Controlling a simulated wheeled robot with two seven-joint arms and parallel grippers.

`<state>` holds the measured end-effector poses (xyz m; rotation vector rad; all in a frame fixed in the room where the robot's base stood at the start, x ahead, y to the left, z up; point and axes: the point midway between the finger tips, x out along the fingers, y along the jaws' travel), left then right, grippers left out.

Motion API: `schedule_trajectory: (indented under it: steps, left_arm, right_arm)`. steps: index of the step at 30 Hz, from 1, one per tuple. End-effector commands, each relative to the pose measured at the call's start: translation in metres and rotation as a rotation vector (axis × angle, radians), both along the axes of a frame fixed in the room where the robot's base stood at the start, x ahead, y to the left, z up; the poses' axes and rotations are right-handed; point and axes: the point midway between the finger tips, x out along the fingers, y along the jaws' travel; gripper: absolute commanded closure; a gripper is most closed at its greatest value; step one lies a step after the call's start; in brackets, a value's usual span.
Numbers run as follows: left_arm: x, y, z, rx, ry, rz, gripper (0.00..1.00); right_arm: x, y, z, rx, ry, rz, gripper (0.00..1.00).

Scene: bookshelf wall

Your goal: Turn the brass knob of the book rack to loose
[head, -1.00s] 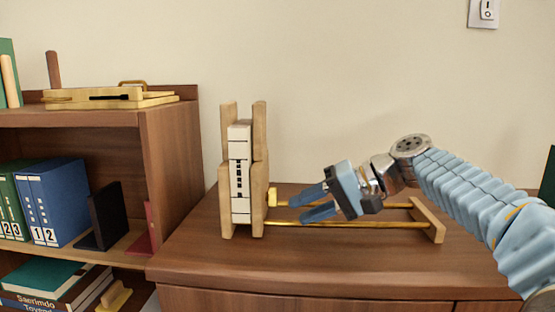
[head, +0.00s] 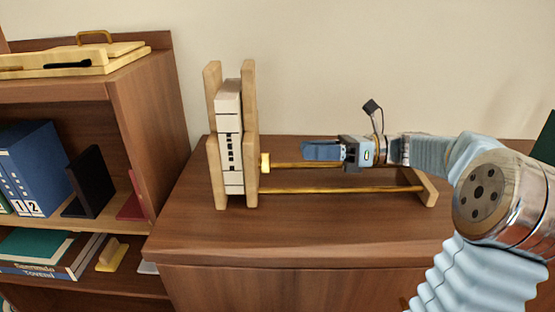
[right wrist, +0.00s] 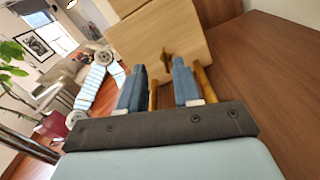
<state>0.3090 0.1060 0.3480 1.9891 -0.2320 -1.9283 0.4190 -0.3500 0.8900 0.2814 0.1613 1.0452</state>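The book rack stands on the wooden cabinet top, with pale wooden uprights (head: 250,130) around a white book (head: 231,150) and two brass rods (head: 340,189) running right to a wooden end block (head: 428,188). The brass knob (head: 265,162) is a small yellow cylinder on the right face of the right upright, at the back rod. My right gripper (head: 306,151) lies level above the back rod, its blue fingers pointing left at the knob with a gap. In the right wrist view its fingertips (right wrist: 159,67) are apart with a wooden board (right wrist: 155,42) ahead. My left gripper is out of view.
A bookcase (head: 150,130) stands left, with blue binders (head: 38,165), a dark bookend (head: 90,182) and a wooden tray-like piece (head: 70,62) on top. The wall is close behind the rack. The cabinet top (head: 300,230) in front is clear.

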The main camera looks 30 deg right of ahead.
Motion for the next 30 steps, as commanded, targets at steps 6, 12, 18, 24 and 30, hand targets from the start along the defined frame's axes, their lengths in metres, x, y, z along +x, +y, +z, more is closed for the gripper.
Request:
schedule_trajectory:
  steps: [6,12,18,24,30]
  left_arm:
    - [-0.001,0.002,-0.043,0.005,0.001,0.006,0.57]
    - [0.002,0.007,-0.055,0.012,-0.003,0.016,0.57]
    - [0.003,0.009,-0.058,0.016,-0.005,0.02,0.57]
    - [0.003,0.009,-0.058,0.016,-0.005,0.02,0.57]
    - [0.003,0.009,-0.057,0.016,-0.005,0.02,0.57]
  right_arm:
    - [0.012,0.024,-0.025,-0.004,-0.005,0.004,0.67]
    - [0.03,0.053,-0.022,-0.004,-0.005,0.003,0.67]
    - [0.037,0.065,-0.02,-0.004,-0.002,0.0,0.67]
    - [0.037,0.066,-0.019,-0.004,-0.002,0.0,0.67]
    - [0.037,0.066,-0.019,-0.004,-0.002,0.0,0.88]
